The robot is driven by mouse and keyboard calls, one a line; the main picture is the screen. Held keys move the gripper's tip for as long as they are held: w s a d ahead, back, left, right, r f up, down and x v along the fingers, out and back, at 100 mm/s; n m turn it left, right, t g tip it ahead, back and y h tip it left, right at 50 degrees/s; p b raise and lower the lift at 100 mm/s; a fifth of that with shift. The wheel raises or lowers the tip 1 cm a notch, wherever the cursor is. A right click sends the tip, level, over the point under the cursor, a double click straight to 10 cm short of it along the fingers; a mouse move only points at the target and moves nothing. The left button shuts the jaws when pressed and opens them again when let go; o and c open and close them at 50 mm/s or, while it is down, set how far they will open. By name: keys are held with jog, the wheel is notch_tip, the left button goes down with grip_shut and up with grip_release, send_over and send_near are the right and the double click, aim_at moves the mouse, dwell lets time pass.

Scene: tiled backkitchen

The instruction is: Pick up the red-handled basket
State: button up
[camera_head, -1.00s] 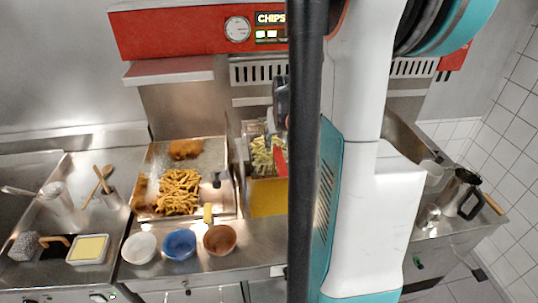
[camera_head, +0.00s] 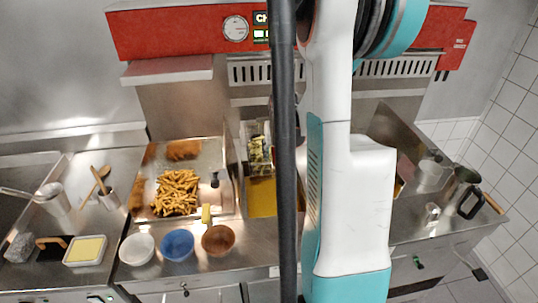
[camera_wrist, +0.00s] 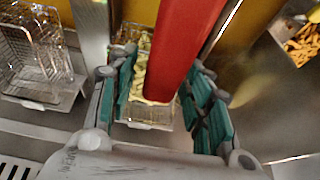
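In the wrist view the red handle (camera_wrist: 185,50) runs down between the two teal-padded fingers of my gripper (camera_wrist: 165,85). The fingers are apart, one on each side of the handle, with a visible gap on the left; I cannot tell whether the right finger touches it. Beyond the handle is the basket (camera_wrist: 141,55) with pale chips in it, partly covered by the handle and left finger. In the head view the basket (camera_head: 257,153) shows just left of my arm. The handle and my fingertips are hidden there behind my arm.
An empty wire basket (camera_wrist: 30,55) stands at the left of the wrist view. A metal tray of fries (camera_head: 222,205) lies left of the basket in the head view. White, blue and brown bowls (camera_head: 218,240) line the counter front. A metal jug (camera_head: 465,185) stands at right.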

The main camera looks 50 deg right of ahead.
grip_shut()
jog(key=shift+r, duration=0.1)
